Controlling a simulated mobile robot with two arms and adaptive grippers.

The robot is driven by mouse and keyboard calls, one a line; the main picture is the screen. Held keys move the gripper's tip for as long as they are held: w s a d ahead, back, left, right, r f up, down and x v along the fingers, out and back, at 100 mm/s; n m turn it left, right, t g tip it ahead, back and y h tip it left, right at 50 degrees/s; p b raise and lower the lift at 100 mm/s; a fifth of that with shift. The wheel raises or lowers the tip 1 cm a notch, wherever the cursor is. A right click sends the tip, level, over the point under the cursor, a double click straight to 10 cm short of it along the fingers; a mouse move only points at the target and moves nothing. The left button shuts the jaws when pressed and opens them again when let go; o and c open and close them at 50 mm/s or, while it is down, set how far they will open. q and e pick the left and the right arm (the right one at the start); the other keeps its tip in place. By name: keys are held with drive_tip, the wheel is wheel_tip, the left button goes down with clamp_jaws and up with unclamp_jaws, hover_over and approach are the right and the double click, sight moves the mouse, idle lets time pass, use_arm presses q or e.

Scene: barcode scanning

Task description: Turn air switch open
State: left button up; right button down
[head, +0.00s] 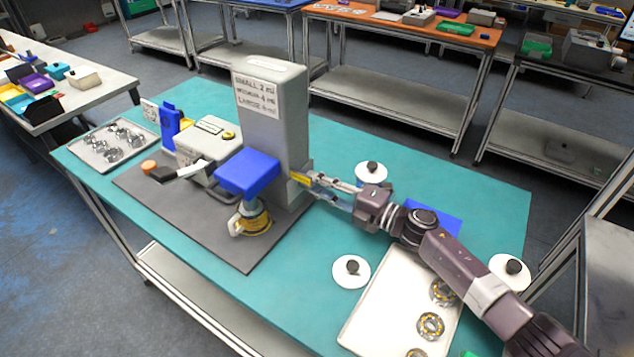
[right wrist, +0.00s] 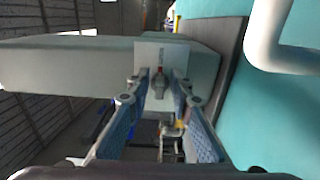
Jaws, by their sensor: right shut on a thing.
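The air switch (right wrist: 160,85) is a small grey part with a red mark, on a pale plate (right wrist: 160,52) on the side of the grey machine (head: 272,130). My right gripper (head: 310,182) reaches the machine's right side, near a small yellow part (head: 300,179). In the right wrist view its two fingers (right wrist: 160,92) are on either side of the switch and shut on it. Which way the switch is turned is too small to tell. My left gripper is not in view.
A blue press head (head: 247,171) sits above a yellow ring part (head: 252,220) on the machine's dark base (head: 215,245). White discs with black knobs (head: 352,271) and a white tray with bearings (head: 375,325) lie on the teal table (head: 440,180) around my right arm.

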idle(0.5)
drive_tip(key=c, duration=2)
unclamp_jaws()
drive_tip(key=shift+c, duration=0.2)
drive_tip(key=shift+d, duration=0.1)
drive_tip(key=v, duration=0.7)
drive_tip(key=shift+s+d, duration=0.15)
drive_tip(key=shift+d, duration=0.05)
